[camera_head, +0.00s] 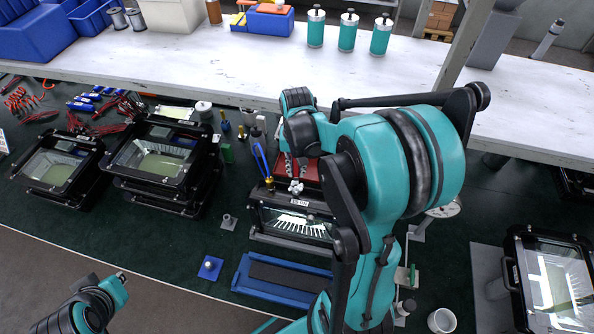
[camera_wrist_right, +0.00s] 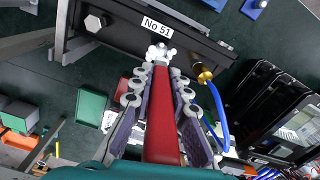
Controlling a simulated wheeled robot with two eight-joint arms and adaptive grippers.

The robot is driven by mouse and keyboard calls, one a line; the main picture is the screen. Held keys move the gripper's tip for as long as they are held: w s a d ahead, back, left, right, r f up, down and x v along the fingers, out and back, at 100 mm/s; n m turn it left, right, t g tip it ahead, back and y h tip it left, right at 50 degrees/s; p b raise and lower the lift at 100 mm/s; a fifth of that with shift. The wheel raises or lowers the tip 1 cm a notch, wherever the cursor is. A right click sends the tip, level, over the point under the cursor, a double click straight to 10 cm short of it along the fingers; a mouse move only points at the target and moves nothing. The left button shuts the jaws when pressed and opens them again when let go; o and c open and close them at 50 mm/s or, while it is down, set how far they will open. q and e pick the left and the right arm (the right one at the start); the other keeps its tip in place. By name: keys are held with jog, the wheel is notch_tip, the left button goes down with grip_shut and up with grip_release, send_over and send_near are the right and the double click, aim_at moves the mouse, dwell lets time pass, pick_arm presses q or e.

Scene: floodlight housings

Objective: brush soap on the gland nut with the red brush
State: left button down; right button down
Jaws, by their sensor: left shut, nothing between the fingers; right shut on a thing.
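My right gripper (camera_wrist_right: 159,82) is shut on the red brush (camera_wrist_right: 163,125), its handle running between the two fingers. The brush points at the housing labelled No 51 (camera_wrist_right: 195,38); a white lobed shape (camera_wrist_right: 160,53) shows at its far end, and I cannot tell whether it is the brush tip or a part of the housing. The brass gland nut (camera_wrist_right: 203,74), with a blue cable, sits right of the tip, apart from it. My left gripper (camera_head: 121,277) is shut and empty at lower left.
Stacked housings (camera_head: 150,165) stand to the left, another housing (camera_head: 552,285) at far right. A blue tray (camera_head: 275,278) and a blue block with a white ball (camera_head: 210,267) lie in front. A white shelf (camera_head: 215,62) with teal bottles (camera_head: 347,32) runs behind.

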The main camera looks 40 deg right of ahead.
jog(key=shift+w+d+r+p, duration=0.25)
jog(key=shift+d+r+p, duration=0.05)
jog(key=shift+r, duration=0.3)
jog(key=shift+s+a+r+p, duration=0.15)
jog(key=shift+r+p, duration=0.4)
jog(key=shift+r, duration=0.15)
jog(key=shift+r+p, duration=0.45)
jog(key=shift+r, duration=0.1)
jog(key=shift+r+p, duration=0.45)
jog(key=shift+r, duration=0.3)
